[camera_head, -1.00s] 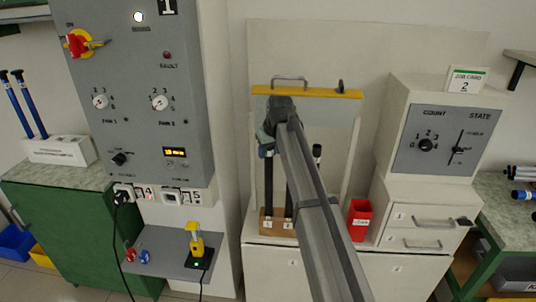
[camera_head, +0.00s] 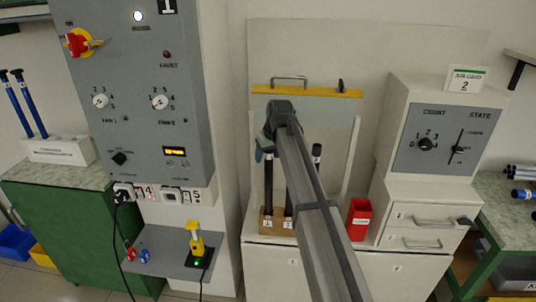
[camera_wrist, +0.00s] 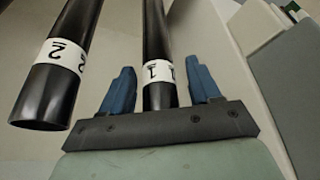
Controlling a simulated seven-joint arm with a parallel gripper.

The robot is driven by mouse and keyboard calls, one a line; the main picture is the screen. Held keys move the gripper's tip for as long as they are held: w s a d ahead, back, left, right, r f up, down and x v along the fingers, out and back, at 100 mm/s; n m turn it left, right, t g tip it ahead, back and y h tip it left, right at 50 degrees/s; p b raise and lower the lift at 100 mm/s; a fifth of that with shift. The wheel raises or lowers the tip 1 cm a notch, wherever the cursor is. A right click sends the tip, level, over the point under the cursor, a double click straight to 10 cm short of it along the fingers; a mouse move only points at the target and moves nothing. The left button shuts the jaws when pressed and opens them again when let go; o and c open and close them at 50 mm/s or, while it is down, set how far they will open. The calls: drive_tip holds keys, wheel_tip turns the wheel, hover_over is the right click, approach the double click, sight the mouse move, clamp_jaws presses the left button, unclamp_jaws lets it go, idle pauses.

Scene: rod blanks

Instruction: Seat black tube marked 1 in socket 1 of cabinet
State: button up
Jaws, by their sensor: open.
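A black tube with a white band marked 1 (camera_wrist: 158,70) runs between the two blue fingers of my gripper (camera_wrist: 161,80) in the wrist view. The fingers are open, one on each side of it. Another black tube, marked 2 (camera_wrist: 62,52), is left of the fingers. In the head view my gripper (camera_head: 262,148) is at the top of the left black tube (camera_head: 268,183), which stands in a wooden block (camera_head: 278,226). A second tube (camera_head: 289,204) stands beside it, partly hidden by my arm. I cannot tell which opening is cabinet socket 1.
A dark tube with a white band (camera_head: 317,155) shows right of my arm. A yellow bar with a handle (camera_head: 307,92) is above. A red bin (camera_head: 359,219) and drawers (camera_head: 425,228) stand right. A grey control cabinet (camera_head: 140,85) is left, with a yellow-topped device (camera_head: 196,243) below.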

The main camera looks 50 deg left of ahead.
drive_tip(key=shift+r, duration=0.15)
drive_tip(key=v, duration=1.2)
idle(0.3)
